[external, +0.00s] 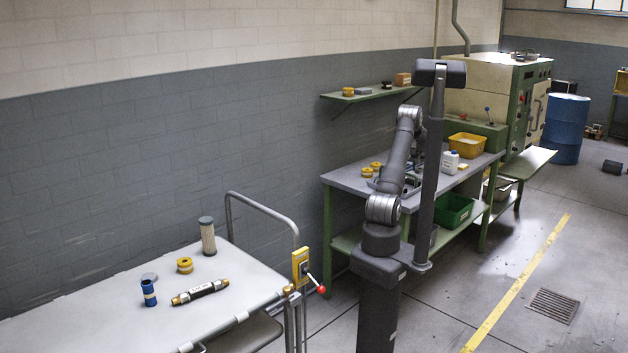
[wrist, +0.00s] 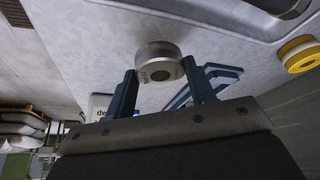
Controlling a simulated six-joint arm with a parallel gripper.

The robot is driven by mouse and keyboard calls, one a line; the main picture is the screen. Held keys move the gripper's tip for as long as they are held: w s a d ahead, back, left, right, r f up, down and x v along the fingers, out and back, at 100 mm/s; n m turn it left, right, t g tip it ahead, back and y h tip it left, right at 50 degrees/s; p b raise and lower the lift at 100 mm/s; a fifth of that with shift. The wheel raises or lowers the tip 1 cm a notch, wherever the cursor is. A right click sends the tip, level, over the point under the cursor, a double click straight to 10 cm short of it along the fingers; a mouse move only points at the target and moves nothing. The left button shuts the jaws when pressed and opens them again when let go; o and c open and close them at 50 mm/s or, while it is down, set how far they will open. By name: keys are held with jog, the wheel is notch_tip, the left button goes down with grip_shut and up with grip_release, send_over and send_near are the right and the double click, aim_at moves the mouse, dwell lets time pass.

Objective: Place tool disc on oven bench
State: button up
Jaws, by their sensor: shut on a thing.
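In the wrist view my gripper (wrist: 160,78) has its two dark fingers on either side of the tool disc, a short grey metal disc (wrist: 155,55) with a dark centre and small lettering. It is shut on the disc. The disc is close to a pale grey surface (wrist: 105,45); I cannot tell whether they touch. In the external view the grey-topped bench with green legs (external: 348,181) stands left of the cream and green oven (external: 485,88). My arm reaches over this bench, and the gripper and disc are mostly hidden behind my arm there.
Yellow rings (external: 368,171) lie on the bench's left part; one (wrist: 300,55) shows at right in the wrist view. A yellow bin (external: 467,145) and white bottle (external: 449,162) stand further right. Blue-handled tools (wrist: 205,82) lie near the gripper. A wall shelf (external: 372,93) hangs above.

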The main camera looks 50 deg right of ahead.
aim_at(419, 169)
jog(key=shift+w+f, duration=0.35)
jog(key=shift+f, duration=1.8)
jog(key=shift+f, duration=0.1)
jog(key=o, duration=1.2)
jog(key=shift+f, duration=0.1)
jog(key=shift+s+r, duration=0.1)
jog(key=shift+r, duration=0.35)
jog(key=v, duration=1.1)
jog(key=shift+a+r, duration=0.1)
jog(key=shift+r, duration=0.05)
